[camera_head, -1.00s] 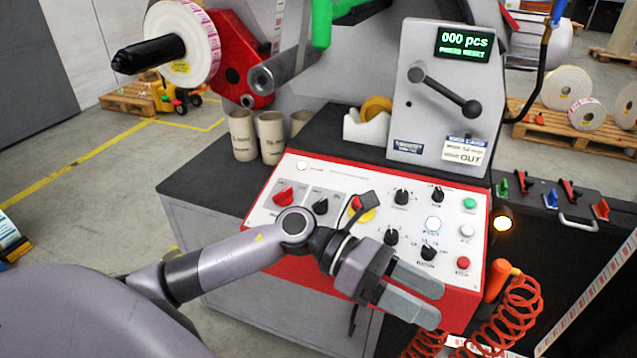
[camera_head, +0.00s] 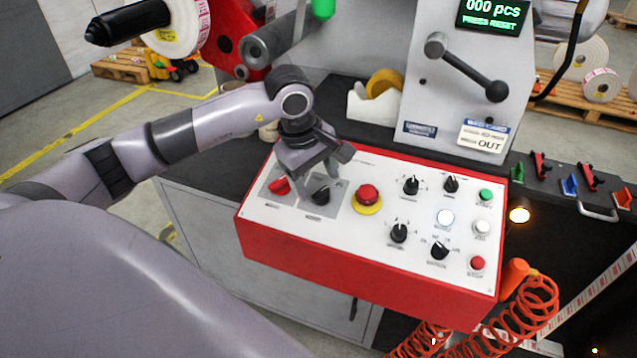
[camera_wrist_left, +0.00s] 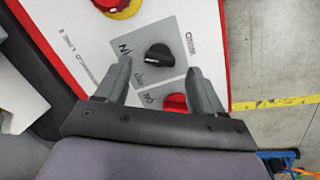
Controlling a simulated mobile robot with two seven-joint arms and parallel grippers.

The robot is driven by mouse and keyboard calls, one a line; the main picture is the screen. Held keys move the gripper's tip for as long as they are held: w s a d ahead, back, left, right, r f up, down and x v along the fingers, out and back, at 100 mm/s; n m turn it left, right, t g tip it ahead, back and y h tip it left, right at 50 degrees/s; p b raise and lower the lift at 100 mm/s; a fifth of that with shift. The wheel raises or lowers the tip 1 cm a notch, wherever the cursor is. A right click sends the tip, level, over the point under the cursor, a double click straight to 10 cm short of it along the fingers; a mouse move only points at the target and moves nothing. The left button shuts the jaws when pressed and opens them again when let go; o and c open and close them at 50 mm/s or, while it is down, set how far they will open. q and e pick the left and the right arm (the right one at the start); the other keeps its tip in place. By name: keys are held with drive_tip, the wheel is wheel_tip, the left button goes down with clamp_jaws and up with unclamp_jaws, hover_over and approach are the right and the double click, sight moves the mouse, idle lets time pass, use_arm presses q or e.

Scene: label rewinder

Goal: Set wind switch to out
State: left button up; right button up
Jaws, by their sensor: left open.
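The wind switch (camera_head: 321,195) is a black rotary knob on a grey plate at the left of the white control panel (camera_head: 300,230). In the left wrist view the knob (camera_wrist_left: 159,55) sits by the word "WIND", its white mark pointing left; I cannot tell firmly which label it meets. My left gripper (camera_head: 312,182) is above the panel's left part, pointing down. Its fingers are open and spread either side of the knob in the wrist view (camera_wrist_left: 160,76), with nothing held. Whether they touch it is unclear. My right gripper is not in view.
A red knob (camera_head: 279,186) is close beside the switch. A red emergency button (camera_head: 368,196) on a yellow ring is to its right. More knobs and buttons fill the panel's right side. A card reading "OUT" (camera_head: 484,137) is on the upright housing (camera_head: 440,110).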

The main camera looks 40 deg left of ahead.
sight(319, 192)
use_arm(q)
drive_tip(key=shift+x, duration=1.4)
drive_tip(key=c, duration=1.1)
drive_tip(key=shift+o, duration=0.2)
drive_tip(key=n+b, duration=0.2)
drive_tip(key=n, duration=0.1)
drive_tip(key=shift+f+t, duration=0.2)
drive_tip(key=shift+t, duration=0.1)
drive_tip(key=n+b, duration=0.3)
drive_tip(key=n, duration=0.1)
drive_tip(key=shift+n+t, duration=0.4)
drive_tip(key=shift+s+r+n+b, duration=0.1)
drive_tip(key=shift+r+n+b, duration=0.05)
drive_tip(key=shift+n+b, duration=1.55)
drive_tip(key=shift+n, duration=0.6)
